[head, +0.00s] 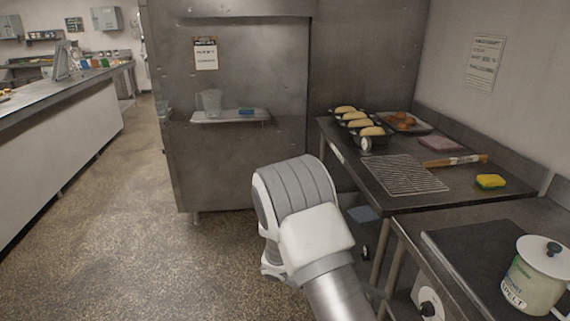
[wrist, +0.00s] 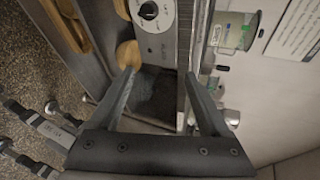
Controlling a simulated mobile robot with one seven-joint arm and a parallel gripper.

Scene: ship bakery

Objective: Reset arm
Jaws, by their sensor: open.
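My gripper (wrist: 160,88) shows in the wrist view with its two dark fingers spread apart and nothing between them. Beyond the fingers lies a dark flat surface, with a control panel and a round dial (wrist: 149,10) above it. In the head view my white and grey arm rises in the lower middle, in front of the metal cabinet and left of the worktable. The gripper fingers are hidden in the head view.
A metal worktable (head: 462,193) at right holds loaf tins (head: 375,141), a wire rack (head: 403,175), a rolling pin (head: 455,161) and a sponge (head: 491,181). A labelled pot (head: 535,280) stands front right. A cabinet (head: 240,160) stands behind. Floor (head: 130,230) at left is clear.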

